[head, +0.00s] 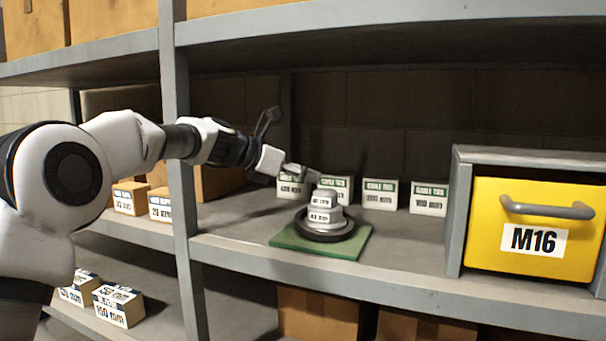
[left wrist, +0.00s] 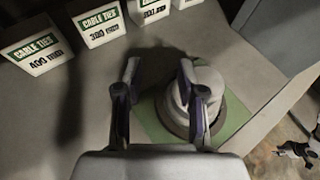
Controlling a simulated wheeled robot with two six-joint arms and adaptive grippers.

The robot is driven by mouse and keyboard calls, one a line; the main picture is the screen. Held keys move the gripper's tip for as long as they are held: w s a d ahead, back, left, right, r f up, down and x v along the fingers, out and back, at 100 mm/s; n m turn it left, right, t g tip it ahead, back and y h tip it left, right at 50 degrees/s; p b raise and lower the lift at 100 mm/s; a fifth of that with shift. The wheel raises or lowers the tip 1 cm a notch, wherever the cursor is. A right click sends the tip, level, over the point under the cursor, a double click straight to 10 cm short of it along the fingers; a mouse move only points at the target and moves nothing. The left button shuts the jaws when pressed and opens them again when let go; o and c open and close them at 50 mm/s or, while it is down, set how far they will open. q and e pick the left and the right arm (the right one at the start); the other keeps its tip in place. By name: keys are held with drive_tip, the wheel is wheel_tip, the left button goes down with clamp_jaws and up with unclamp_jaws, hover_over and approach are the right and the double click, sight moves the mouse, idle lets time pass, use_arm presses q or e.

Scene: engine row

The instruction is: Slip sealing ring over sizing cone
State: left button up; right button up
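The sizing cone (head: 325,214) is a grey stepped cone with labelled tiers, upright on a green mat (head: 345,248). In the left wrist view the cone (left wrist: 209,82) stands just right of my fingers, partly covered by the right one. A dark sealing ring (head: 325,236) lies low around the foot of the cone; it is partly hidden in the left wrist view. My left gripper (head: 302,172) is beside and above the cone's top, also seen in the left wrist view (left wrist: 157,70). Its fingers are apart with nothing between them. A small dark-and-white shape, probably my right gripper (left wrist: 297,152), shows unclearly.
Several cable-tie boxes (head: 380,194) stand in a row behind the cone. A grey-framed yellow M16 drawer (head: 535,228) stands to the right. A shelf upright (head: 178,150) is at the left. The board (head: 410,250) between mat and drawer is clear.

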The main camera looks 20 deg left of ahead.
use_arm(q)
drive_tip(key=shift+w+f, duration=0.1)
drive_tip(key=shift+w, duration=0.1)
drive_tip(key=v, duration=1.2)
idle(0.4)
